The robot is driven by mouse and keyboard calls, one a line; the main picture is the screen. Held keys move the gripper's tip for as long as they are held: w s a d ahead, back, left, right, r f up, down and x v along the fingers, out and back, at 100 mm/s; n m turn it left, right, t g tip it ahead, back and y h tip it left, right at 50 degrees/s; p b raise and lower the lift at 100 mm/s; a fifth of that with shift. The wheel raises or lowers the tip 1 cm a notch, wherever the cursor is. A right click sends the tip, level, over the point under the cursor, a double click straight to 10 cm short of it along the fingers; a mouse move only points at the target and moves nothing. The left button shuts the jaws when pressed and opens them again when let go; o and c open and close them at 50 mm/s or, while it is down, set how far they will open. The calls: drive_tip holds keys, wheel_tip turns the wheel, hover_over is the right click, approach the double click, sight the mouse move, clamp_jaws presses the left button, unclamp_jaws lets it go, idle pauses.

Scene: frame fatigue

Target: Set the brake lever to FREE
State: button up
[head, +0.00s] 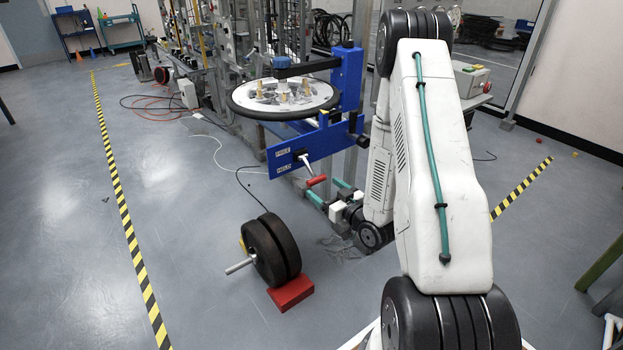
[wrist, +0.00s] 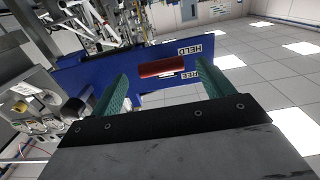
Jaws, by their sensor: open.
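The brake lever has a red handle (head: 316,181) and a pale shaft rising to a pivot on the blue panel (head: 325,140). The panel carries a FREE label (head: 282,152) above a HELD label (head: 283,168). The lever slants down and right, its handle lower than both labels. The wrist view shows the panel upside down, with the red handle (wrist: 162,68) in front of it. My gripper (head: 322,187) is open at the handle. In the wrist view, its two green fingers (wrist: 163,78) stand on either side of the handle, with gaps visible; contact cannot be told.
A wheel (head: 284,97) lies flat on the blue stand above the panel. Black weight discs (head: 271,250) and a red block (head: 291,293) are on the floor below. A thin dark cable hangs left of the panel.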

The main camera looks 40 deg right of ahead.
sight(310, 170)
drive_tip(key=w, duration=0.7)
drive_tip(key=shift+w, duration=0.35)
drive_tip(key=shift+a, duration=0.1)
